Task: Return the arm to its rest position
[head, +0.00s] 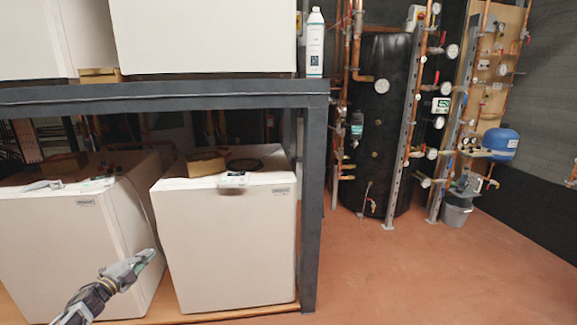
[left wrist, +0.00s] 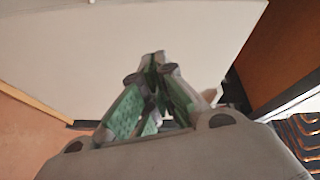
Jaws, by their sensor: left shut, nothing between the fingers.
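My left gripper (head: 148,257) comes in from the lower left in the head view. It is in front of the gap between the two lower white heat pump units, apart from any handle or control I can make out. In the left wrist view my left gripper (left wrist: 155,62) has its green-padded fingers together at the tips, with nothing between them. A white panel (left wrist: 100,40) fills much of the space beyond the fingers there. My right gripper does not show in either view.
A dark metal rack (head: 312,210) holds the left white unit (head: 70,235) and right white unit (head: 235,245), with more units above. A black tank (head: 385,120), copper pipes, a blue vessel (head: 500,142) and a grey bucket (head: 456,213) stand at right. The reddish floor (head: 420,280) is clear.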

